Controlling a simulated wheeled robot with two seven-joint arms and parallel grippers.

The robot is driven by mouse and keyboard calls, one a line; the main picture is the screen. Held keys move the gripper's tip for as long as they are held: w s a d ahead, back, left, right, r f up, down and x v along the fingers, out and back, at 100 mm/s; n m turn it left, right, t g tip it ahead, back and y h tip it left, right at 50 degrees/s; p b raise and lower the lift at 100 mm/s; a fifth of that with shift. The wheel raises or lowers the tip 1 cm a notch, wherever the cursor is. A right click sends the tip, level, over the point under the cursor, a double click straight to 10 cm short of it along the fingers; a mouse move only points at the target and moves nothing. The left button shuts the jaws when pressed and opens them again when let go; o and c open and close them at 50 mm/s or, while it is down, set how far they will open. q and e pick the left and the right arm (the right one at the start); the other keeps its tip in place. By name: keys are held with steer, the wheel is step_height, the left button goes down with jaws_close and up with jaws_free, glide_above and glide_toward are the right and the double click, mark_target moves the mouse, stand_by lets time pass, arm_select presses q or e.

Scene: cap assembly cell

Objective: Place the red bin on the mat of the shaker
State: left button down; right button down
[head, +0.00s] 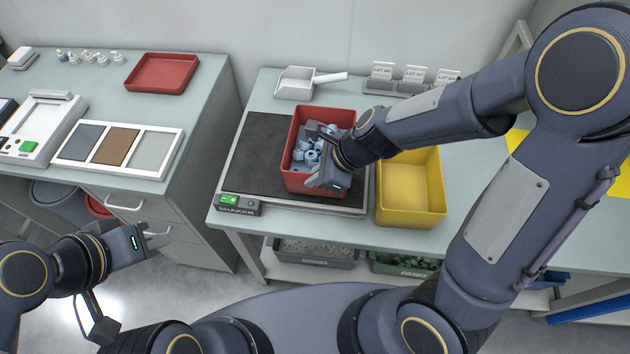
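The red bin (292,178) holds several blue-grey caps (306,152). It appears to stand upright on the right part of the dark mat (257,150) of the shaker (238,206). I cannot see all of its base. My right gripper (319,156) is over the bin from the right, its two fingers spread apart, one toward the back and one near the front wall. It looks open, and the hand hides part of the bin's right side. My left gripper (160,234) is low at the left, away from the bench, open and empty.
A yellow bin (411,208) stands close to the right of the shaker. A white scoop (300,84) and lot-labelled holders (412,82) are behind. The left bench carries a red tray (162,72) and a panel with three fields. The mat's left part is free.

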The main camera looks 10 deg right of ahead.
arm_select(q)
steer(key=shift+f, duration=0.3)
arm_select(e)
steer(key=shift+f, duration=0.5)
steer(key=shift+f, duration=0.15)
arm_select(q)
steer(key=shift+f, duration=0.1)
arm_select(e)
steer(key=c, duration=1.6)
jaws_free()
steer(key=shift+c, duration=0.2)
